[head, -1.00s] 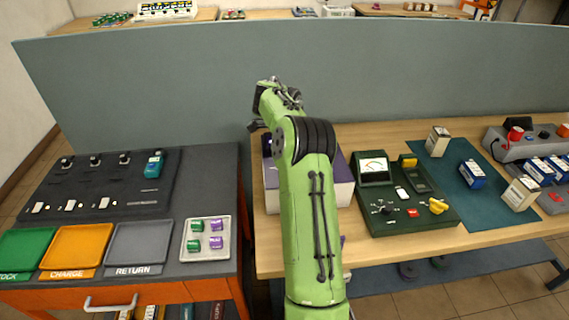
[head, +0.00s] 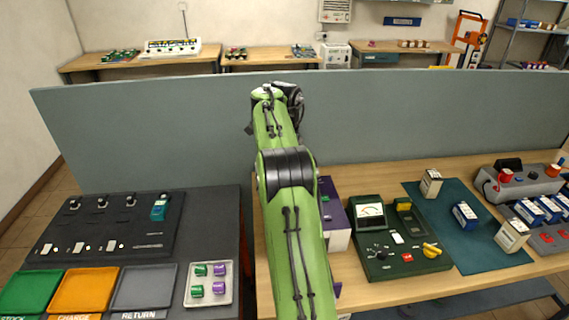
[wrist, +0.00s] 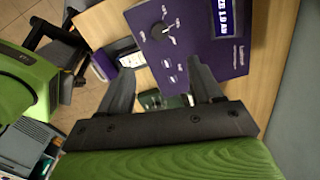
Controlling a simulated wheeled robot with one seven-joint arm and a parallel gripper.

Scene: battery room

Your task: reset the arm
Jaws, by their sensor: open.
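My green arm reaches forward up the middle of the head view, its wrist in front of the grey partition (head: 400,125). My gripper shows in the wrist view (wrist: 160,72), with its two dark fingers spread apart and nothing between them. In the head view the fingers are mostly hidden behind my arm.
A green meter box (head: 405,262) and a teal mat (head: 458,238) with several batteries lie right. On the left grey bench are a charger panel (head: 95,222), a tray of green and purple cells (head: 210,303), and green, orange and grey trays (head: 145,287).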

